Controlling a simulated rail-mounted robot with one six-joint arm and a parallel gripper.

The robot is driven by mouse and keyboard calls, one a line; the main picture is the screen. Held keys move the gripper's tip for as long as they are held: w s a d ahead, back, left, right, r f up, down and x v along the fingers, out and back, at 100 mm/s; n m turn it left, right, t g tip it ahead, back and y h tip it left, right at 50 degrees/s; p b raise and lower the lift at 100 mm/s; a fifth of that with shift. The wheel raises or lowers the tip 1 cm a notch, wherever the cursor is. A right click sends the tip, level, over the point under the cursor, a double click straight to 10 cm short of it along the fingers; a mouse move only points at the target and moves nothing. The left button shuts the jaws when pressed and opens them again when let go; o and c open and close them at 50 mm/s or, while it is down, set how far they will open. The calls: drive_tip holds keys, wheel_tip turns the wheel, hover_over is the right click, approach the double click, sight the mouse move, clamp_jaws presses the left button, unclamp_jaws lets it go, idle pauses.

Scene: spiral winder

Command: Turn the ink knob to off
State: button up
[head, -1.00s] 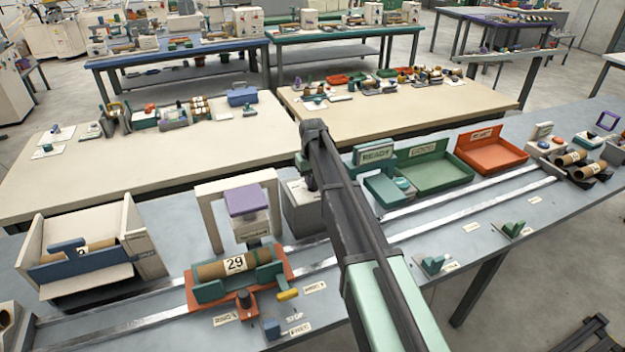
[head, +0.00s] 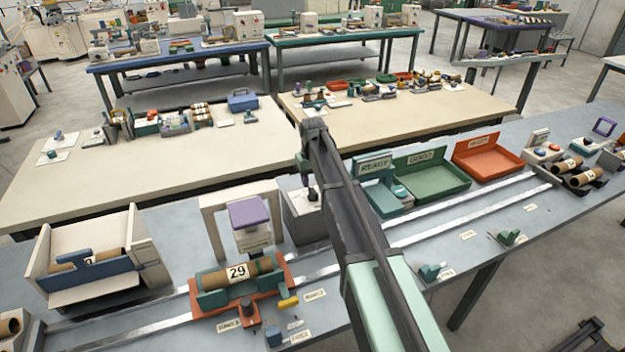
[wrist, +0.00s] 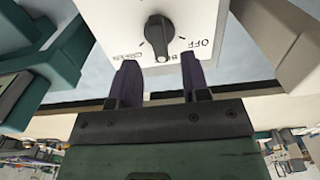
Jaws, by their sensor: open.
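The ink knob (wrist: 158,30) is a dark round dial with a raised grip bar, on a white panel in the wrist view. The printed words are upside down: OFF at right, GREEN at left, and a partly covered label at the bottom. The bar stands upright in the picture, its lower end towards that bottom label, not OFF. My gripper (wrist: 160,72) is open, its two dark fingers apart just below the knob in the picture, with nothing between them. In the head view, the pale box (head: 301,222) sits below my arm's end; the fingers are hard to make out there.
Left of the box stand a white frame with a purple block (head: 249,211) and a red carriage (head: 240,298) holding tube 29. To the right are a teal READY stand (head: 376,188), a green tray (head: 432,177) and a red tray (head: 488,160). Metal rails (head: 450,219) run along the bench.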

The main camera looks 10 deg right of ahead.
wheel_tip(320, 180, up, 7)
drive_tip(key=p, duration=0.4)
drive_tip(key=shift+f+p, duration=0.2)
drive_tip(key=shift+p, duration=0.1)
drive_tip(key=shift+f, duration=0.1)
drive_tip(key=s+a+f+m+b, duration=0.1)
drive_tip(key=s+a+f+b, duration=0.15)
drive_tip(key=s, duration=1.35)
drive_tip(key=s+a+f+m+b, duration=0.1)
drive_tip(key=s+f+b, duration=0.2)
drive_tip(key=s, duration=1.4)
wheel_tip(320, 180, up, 5)
drive_tip(key=n+p, duration=0.2)
drive_tip(key=p, duration=0.3)
hover_over(313, 189)
wheel_tip(313, 189, down, 11)
drive_tip(key=b, duration=1)
drive_tip(key=shift+r+b, duration=0.2)
drive_tip(key=shift+b, duration=0.15)
drive_tip(key=shift+r, duration=0.1)
